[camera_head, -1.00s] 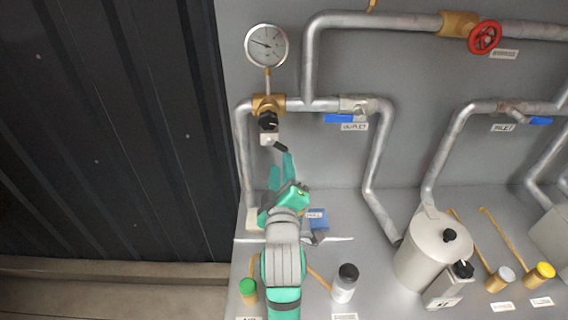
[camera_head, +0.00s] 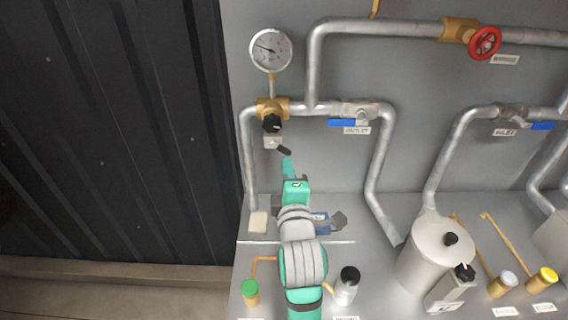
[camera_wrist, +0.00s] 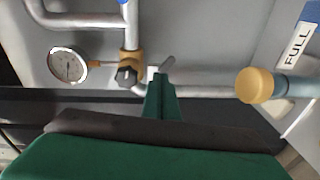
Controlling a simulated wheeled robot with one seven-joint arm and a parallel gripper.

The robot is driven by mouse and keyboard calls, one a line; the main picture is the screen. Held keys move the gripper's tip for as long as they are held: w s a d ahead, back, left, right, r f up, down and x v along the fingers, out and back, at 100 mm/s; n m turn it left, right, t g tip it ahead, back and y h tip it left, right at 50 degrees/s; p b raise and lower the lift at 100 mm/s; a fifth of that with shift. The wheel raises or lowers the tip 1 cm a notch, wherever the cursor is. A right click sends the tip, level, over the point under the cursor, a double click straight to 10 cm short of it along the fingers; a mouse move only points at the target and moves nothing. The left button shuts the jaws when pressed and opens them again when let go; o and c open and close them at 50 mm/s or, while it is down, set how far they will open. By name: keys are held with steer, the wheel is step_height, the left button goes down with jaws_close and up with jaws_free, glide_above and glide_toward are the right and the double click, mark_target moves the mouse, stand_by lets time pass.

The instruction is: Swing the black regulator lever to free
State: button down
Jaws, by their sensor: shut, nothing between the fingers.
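The black regulator lever (camera_head: 284,150) sticks out down and to the right from the small pale block under the brass regulator (camera_head: 272,108), which has a black knob (camera_head: 271,123). My green gripper (camera_head: 287,164) is shut and empty, pointing up, with its tip just below the lever's free end. In the wrist view the shut fingers (camera_wrist: 161,80) reach up to the lever (camera_wrist: 166,65), right of the black knob (camera_wrist: 127,75). The tip overlaps the lever's outline there; I cannot tell whether they touch.
A round gauge (camera_head: 271,50) stands above the regulator. A blue-handled valve (camera_head: 349,123) is on the pipe to the right. Below are a green-capped fitting (camera_head: 250,290), a black-capped bottle (camera_head: 347,284) and a grey canister (camera_head: 436,258). The wall right of the lever is clear.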

mark_target(281, 148)
steer(key=w+a+f+n+g+y, duration=0.1)
steer(key=w+f+n+g, duration=0.1)
steer(key=w+n, duration=0.5)
steer(key=f+n, duration=0.1)
steer(key=n, duration=0.4)
steer(key=shift+w+a+f+n+g, duration=0.15)
steer(key=shift+w+f+n+g, duration=0.15)
steer(key=shift+n+g, duration=0.1)
steer(key=shift+y, duration=0.3)
